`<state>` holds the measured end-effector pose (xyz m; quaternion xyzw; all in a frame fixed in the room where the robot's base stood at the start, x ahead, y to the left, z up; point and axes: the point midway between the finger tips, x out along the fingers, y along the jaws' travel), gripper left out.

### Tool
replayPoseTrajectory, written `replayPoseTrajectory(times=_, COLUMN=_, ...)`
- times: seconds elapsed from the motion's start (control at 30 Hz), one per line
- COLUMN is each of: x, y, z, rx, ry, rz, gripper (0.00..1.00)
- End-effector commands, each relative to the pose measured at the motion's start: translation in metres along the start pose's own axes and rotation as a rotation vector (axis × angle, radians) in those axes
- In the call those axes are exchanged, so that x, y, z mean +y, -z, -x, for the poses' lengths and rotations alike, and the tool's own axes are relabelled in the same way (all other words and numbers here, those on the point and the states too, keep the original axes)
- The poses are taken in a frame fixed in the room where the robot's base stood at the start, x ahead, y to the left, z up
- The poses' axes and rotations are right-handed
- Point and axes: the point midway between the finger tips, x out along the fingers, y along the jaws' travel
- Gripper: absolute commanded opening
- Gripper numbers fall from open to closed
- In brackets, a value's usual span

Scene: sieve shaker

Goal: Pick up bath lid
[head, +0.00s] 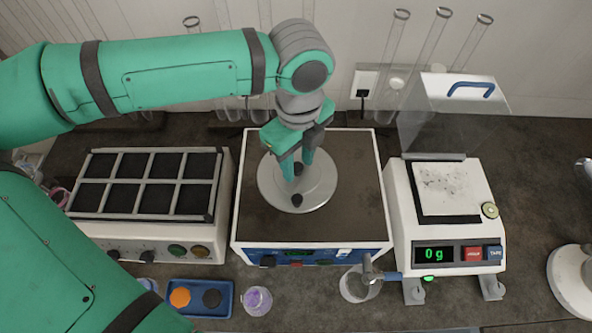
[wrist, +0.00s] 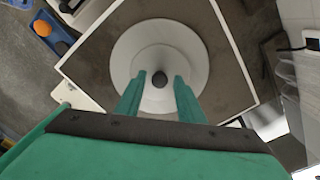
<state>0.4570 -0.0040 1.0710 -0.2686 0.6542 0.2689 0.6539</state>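The bath lid (head: 322,187) is a round, pale grey metal disc with a raised centre and a small dark knob. It lies on the dark brown top of the middle machine. In the wrist view the lid (wrist: 128,60) is near the middle, with its knob (wrist: 159,79) between my fingertips. My gripper (head: 292,168) points down over the lid from above. In the wrist view its two fingers (wrist: 159,78) are apart, with a gap on both sides of the knob. Whether the tips are level with the knob or above it is hard to tell.
A block heater (head: 225,195) with dark wells stands left of the middle machine (head: 250,220). A balance (head: 440,232) reading 0 g with a raised clear cover (head: 440,110) is on the right. A blue tray (head: 225,298) and glass vessels sit in front. Glass tubes stand behind.

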Motion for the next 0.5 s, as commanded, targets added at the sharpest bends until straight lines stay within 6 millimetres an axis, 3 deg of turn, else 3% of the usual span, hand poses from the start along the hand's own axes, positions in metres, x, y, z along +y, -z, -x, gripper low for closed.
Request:
replayPoseTrajectory(times=0.3, x=0.0018, y=-0.0019, z=-0.0058, rx=0.0, ry=0.0, rz=0.007, gripper=0.35)
replayPoseTrajectory(times=0.47, x=0.0021, y=-0.0022, z=-0.0057, rx=0.0, ry=0.0, rz=0.007, gripper=0.0)
replayPoseTrajectory(times=0.5, x=0.0022, y=-0.0022, z=-0.0057, rx=0.0, ry=0.0, rz=0.007, gripper=0.0)
